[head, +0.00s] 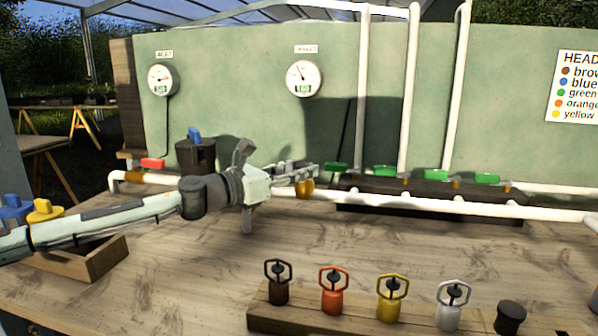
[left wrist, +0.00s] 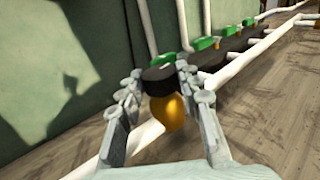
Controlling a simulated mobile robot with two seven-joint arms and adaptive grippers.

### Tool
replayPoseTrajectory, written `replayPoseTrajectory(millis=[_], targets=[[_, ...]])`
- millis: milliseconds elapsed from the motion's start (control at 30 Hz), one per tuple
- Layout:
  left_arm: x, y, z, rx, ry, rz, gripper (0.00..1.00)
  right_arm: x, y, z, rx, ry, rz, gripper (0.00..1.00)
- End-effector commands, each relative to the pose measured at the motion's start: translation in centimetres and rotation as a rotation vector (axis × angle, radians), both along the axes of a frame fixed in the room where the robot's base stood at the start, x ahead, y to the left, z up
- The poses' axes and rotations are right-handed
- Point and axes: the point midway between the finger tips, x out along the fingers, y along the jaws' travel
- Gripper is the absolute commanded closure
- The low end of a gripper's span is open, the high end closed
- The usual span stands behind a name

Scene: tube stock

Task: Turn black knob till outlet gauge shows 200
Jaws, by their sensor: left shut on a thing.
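The outlet gauge (head: 304,78) is a round white dial on the green panel. Its small green display seems to read 160, though the digits are blurred. My left gripper (head: 305,171) reaches in from the left at the pipe. In the left wrist view its fingers (left wrist: 160,88) are closed on both sides of the black knob (left wrist: 159,77). The knob sits on top of a brass regulator body (left wrist: 170,110), which also shows below the gripper in the head view (head: 304,189). In the head view the fingers largely hide the knob. My right gripper is out of view.
The inlet gauge (head: 163,79) is at the panel's left. A red-handled valve (head: 152,163) is left on the pipe. Several green-handled valves (head: 385,170) stand right of the regulator. A wooden rack (head: 360,323) with coloured heads is at the front. The middle bench is clear.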

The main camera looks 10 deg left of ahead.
Motion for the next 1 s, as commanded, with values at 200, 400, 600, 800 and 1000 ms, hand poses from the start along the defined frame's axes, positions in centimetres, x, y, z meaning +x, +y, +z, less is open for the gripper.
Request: replayPoseTrajectory(millis=[200, 400, 600, 800, 1000], targets=[[0.0, 0.0, 0.1, 0.0, -0.001, 0.002, 0.51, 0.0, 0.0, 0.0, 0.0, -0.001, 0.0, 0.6], [0.0, 0.0, 0.0, 0.0, -0.001, 0.002, 0.44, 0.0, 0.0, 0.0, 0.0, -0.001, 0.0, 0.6], [-0.2, 0.2, 0.0, 0.0, 0.0, 0.002, 0.44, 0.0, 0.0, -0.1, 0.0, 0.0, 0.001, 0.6], [-2.4, 2.0, -0.1, 0.001, 0.002, 0.005, 0.44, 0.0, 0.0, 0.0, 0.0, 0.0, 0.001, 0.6], [-6.1, 4.8, -0.3, -0.001, 0.006, 0.004, 0.44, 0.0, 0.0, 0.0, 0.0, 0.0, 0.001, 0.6]])
